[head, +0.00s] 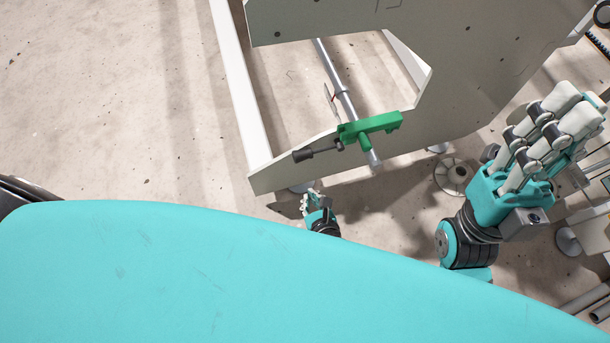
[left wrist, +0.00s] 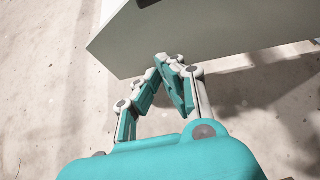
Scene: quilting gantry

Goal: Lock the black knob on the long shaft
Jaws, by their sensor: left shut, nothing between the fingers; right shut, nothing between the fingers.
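The long shaft (head: 345,95) is a grey metal rod that runs down between the pale panels and through a green bracket (head: 370,127). The black knob (head: 303,155) sits on a short thin rod at the bracket's left end, beside the panel's lower edge. My left gripper (head: 309,201) is shut and empty, below the knob and apart from it. In the left wrist view its closed fingertips (left wrist: 168,62) are at the lower edge of a pale panel; whether they touch it I cannot tell. My right gripper (head: 578,107) is shut and empty, well right of the bracket.
The large pale gantry panel (head: 470,60) fills the upper right, with a cut-out around the shaft. A white beam (head: 236,80) runs down on its left. A round foot (head: 453,177) stands on the floor near my right arm. Bare floor (head: 110,110) lies to the left.

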